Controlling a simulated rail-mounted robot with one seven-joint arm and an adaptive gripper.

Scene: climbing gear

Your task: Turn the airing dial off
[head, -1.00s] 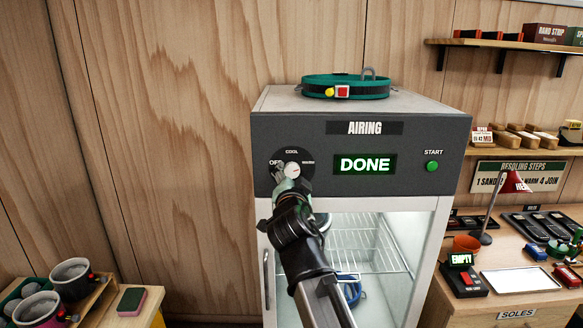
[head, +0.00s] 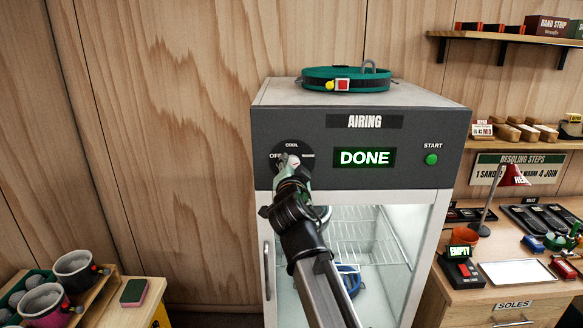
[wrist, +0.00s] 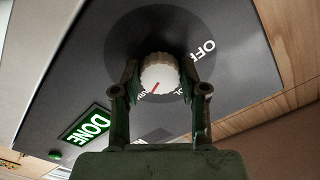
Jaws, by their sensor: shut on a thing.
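The white ridged airing dial (wrist: 160,76) sits on a dark round plate in the wrist view, with OFF at the upper right and partly hidden lettering below. Its red pointer line is turned to the lower left there, away from OFF and towards the partly covered warm lettering. My gripper (wrist: 160,86) is shut on the dial, one finger on each side. In the head view the dial (head: 293,160) is mostly hidden by my gripper (head: 290,165), below the COOL label.
The airing cabinet (head: 230,180) shows DONE on its green display (head: 364,158), with a green START button (head: 431,159) at right. Wire shelves (head: 365,252) show through its door. A teal belt (head: 345,80) lies on top.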

